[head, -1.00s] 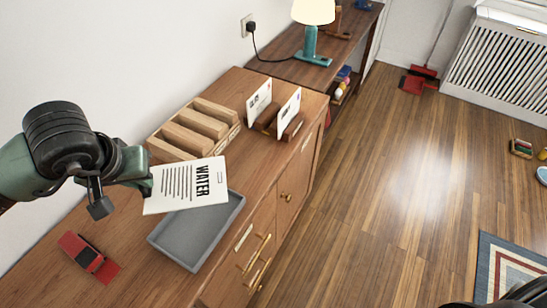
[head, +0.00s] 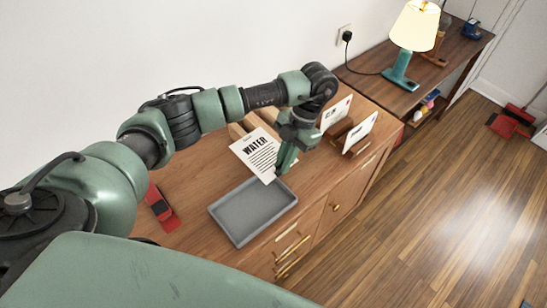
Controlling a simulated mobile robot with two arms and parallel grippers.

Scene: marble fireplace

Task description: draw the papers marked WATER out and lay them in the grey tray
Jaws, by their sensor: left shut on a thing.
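A white paper marked WATER (head: 255,150) is held in my left gripper (head: 284,164), which is shut on its right edge. The paper is tilted and seems to hang above the dresser top, just behind the grey tray (head: 240,236). The tray shows no paper in it. A wooden slotted rack (head: 238,130) stands behind the paper, largely hidden by the paper and my left arm, so its contents cannot be told. My right gripper is not in view.
Two white cards, one at the back (head: 336,112) and one in front (head: 361,131), stand in wooden holders right of my gripper. A red object (head: 161,208) lies left of the tray. A lit lamp (head: 414,28) stands on the farther table.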

